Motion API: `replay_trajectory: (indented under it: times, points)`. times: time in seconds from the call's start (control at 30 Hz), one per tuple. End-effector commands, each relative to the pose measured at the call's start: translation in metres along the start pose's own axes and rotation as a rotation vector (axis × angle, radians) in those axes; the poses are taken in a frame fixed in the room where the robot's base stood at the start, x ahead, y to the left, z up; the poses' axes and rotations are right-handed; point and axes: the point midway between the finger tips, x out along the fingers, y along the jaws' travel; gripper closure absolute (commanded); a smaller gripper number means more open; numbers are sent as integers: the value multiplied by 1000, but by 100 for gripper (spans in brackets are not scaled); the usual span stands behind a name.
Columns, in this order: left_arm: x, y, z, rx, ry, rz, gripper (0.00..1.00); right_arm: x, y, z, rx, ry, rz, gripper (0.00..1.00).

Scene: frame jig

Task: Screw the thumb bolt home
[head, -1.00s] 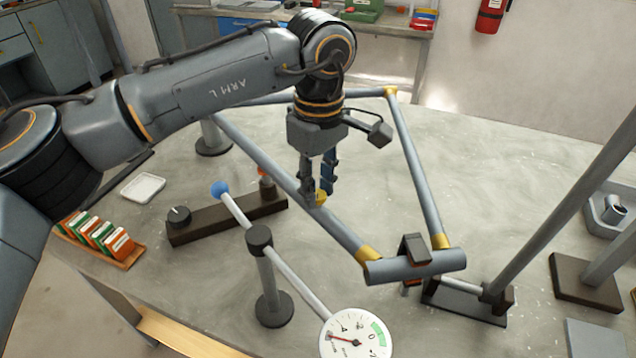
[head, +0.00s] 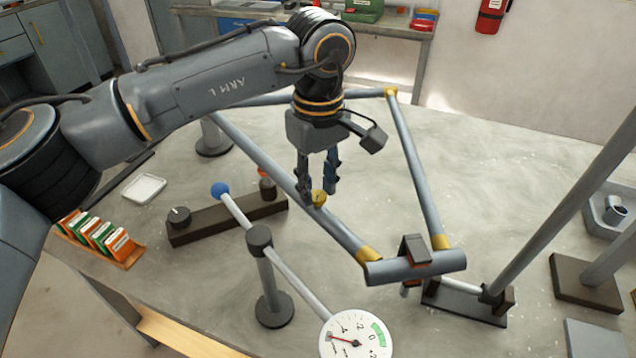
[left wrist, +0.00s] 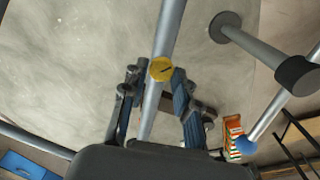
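The thumb bolt (head: 319,198) has a yellow round head and sits on the grey frame tube (head: 345,233) nearest me. In the left wrist view the bolt head (left wrist: 162,69) shows a short dark line across it. My left gripper (head: 318,190) points down at the bolt, its fingers spread. In the left wrist view the left gripper (left wrist: 155,82) has one fingertip on each side of the head, with gaps visible. I cannot tell whether its tips reach down to the head's height. My right gripper is in no view.
A dial gauge (head: 355,338) stands at the front, its needle pointing left near -4. A blue-tipped rod (head: 219,190) on a post lies left of the bolt. A clamp (head: 415,249) sits on the frame's front corner.

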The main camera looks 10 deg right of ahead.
Motion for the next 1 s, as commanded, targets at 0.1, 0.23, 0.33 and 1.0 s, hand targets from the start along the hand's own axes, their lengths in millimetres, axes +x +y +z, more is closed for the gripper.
replay_trajectory:
  times: [0.1,0.23,0.33,1.0]
  points:
    - [-1,0,0,-1,0,0,50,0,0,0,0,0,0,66]
    - [0,0,0,0,-2,-2,50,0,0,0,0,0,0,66]
    - [1,0,1,1,-3,-3,50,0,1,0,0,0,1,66]
    - [-104,1,0,-1,-1,-1,50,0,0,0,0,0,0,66]
